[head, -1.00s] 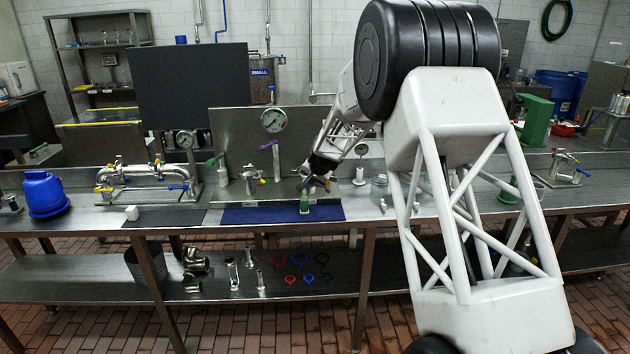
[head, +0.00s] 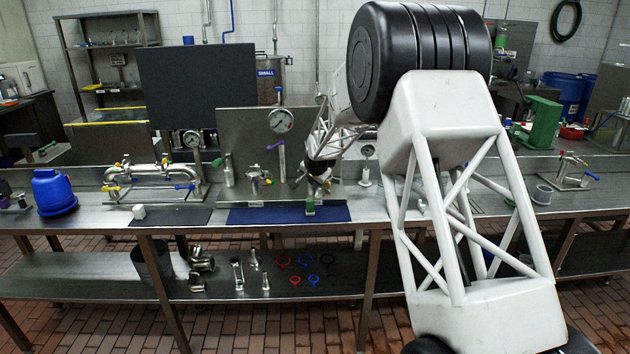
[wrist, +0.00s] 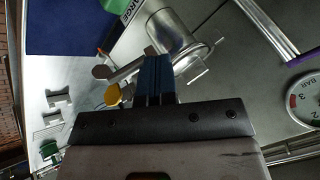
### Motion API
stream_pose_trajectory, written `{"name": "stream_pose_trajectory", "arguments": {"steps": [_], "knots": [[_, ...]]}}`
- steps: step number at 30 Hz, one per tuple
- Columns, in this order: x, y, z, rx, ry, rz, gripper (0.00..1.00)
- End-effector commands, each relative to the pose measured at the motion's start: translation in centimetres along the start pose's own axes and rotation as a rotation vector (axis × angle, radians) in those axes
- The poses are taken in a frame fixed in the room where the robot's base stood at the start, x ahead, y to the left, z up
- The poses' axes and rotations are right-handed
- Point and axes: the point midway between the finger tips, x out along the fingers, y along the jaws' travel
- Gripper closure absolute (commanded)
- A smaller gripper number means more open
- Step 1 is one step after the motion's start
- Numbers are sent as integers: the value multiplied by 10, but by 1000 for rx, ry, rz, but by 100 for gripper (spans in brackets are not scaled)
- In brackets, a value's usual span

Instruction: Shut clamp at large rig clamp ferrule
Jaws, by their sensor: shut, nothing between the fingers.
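The large rig's steel pipe end (wrist: 168,32) shows at the top of the wrist view, beside a "LARGE" label. A bright ring-like clamp and ferrule (wrist: 198,58) sits at its lower end, with a thin metal piece sticking out. My gripper (wrist: 152,62) is shut and empty; its blue fingers are close to the pipe end and overlap part of it in view. I cannot tell whether they touch. A grey lever-like piece (wrist: 108,72) and a yellow knob (wrist: 113,95) show left of the fingers. In the head view my gripper (head: 319,188) is in front of the rig's panel and hides the clamp.
A steel back panel (head: 240,130) with a gauge (head: 281,121) stands behind my gripper. A purple-topped rod (head: 281,158) and a smaller fitting (head: 257,181) stand to the left.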

Motion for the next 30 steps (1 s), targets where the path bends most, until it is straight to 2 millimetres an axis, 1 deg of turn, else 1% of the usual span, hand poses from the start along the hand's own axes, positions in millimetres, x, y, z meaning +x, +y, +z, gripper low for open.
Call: {"name": "stream_pose_trajectory", "arguments": {"steps": [30], "knots": [[10, -21, 5, 146, 77, 79, 100]]}}
